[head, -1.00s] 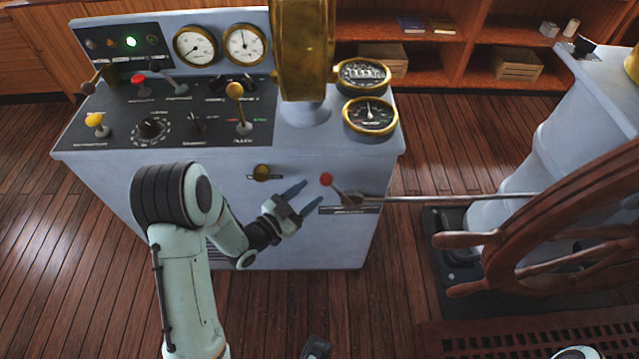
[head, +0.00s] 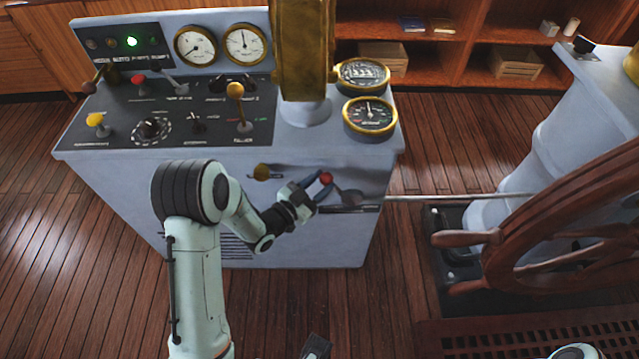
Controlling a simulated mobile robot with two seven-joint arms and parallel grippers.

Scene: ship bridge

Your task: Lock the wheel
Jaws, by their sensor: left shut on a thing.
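The wooden ship's wheel (head: 515,258) stands at the right on its pale pedestal (head: 545,170). A metal rod (head: 450,197) runs level from the console's front face toward the wheel. On that face, by the rod's left end, is a short lever with a red knob (head: 326,178). My left gripper (head: 322,186) is shut on the red-knobbed lever, its blue fingers on either side of the knob. My right gripper is not clearly visible; only small parts of me show at the bottom edge.
Shelves with crates (head: 515,64) stand behind. Wooden floor is open in front.

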